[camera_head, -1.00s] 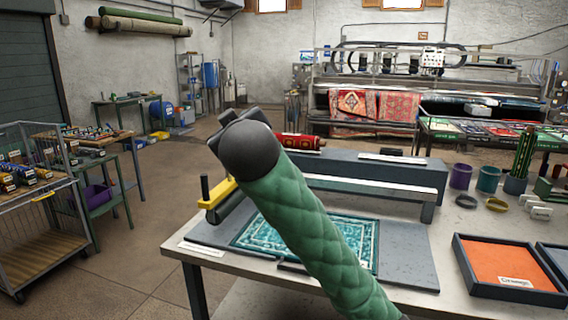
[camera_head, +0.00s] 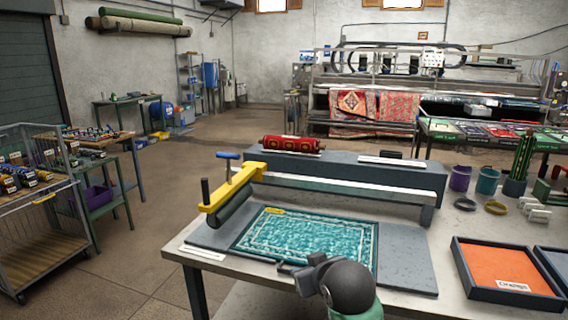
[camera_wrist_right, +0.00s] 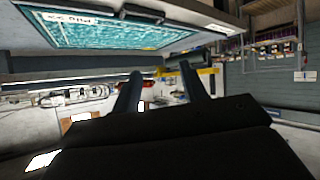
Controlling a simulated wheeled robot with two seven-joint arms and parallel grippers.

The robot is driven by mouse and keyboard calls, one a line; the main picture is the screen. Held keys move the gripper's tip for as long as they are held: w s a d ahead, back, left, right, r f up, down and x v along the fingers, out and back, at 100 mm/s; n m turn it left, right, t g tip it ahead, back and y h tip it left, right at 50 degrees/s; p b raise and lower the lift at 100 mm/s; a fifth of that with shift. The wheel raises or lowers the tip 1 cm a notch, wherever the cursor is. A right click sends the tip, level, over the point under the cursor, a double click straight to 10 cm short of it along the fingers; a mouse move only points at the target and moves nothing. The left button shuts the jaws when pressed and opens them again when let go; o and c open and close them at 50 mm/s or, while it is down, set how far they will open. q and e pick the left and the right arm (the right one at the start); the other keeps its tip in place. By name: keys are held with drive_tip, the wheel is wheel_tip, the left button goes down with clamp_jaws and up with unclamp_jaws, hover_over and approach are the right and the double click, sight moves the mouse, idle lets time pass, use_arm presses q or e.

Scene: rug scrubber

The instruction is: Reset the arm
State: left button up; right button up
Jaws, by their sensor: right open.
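My right arm, with a green quilted sleeve and a dark round wrist, comes in from the bottom of the head view. Its dark gripper (camera_head: 290,268) is over the front edge of the teal patterned rug (camera_head: 310,237), which lies flat on a grey mat. In the right wrist view the two fingers of the right gripper (camera_wrist_right: 163,80) stand apart with nothing between them. The rug also shows in the right wrist view (camera_wrist_right: 120,32), at the top. My left gripper is in neither view.
A yellow-bracketed roller (camera_head: 232,195) stands at the rug's left, before a grey beam with a red patterned roll (camera_head: 290,144). An orange tray (camera_head: 505,270) is at right, with purple (camera_head: 460,178) and teal cups behind. A wire cart (camera_head: 35,220) stands at far left.

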drive_tip(key=s+d+f+m+g+h+p, duration=0.1)
drive_tip(key=s+d+f+g, duration=0.25)
drive_tip(key=s+f, duration=0.85)
drive_tip(key=s+d+f+m+g+h+p, duration=0.1)
drive_tip(key=s+d+f+g, duration=0.3)
drive_tip(key=s+f, duration=0.8)
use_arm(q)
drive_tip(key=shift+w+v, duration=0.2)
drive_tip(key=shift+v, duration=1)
use_arm(e)
drive_tip(key=s+f+g, duration=0.1)
drive_tip(key=s+f, duration=0.8)
drive_tip(key=f, duration=0.1)
drive_tip(key=shift+s+d+m, duration=0.2)
drive_tip(key=shift+d+m, duration=0.1)
drive_tip(key=shift+d, duration=0.1)
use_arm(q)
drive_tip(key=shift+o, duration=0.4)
use_arm(e)
drive_tip(key=shift+g, duration=0.25)
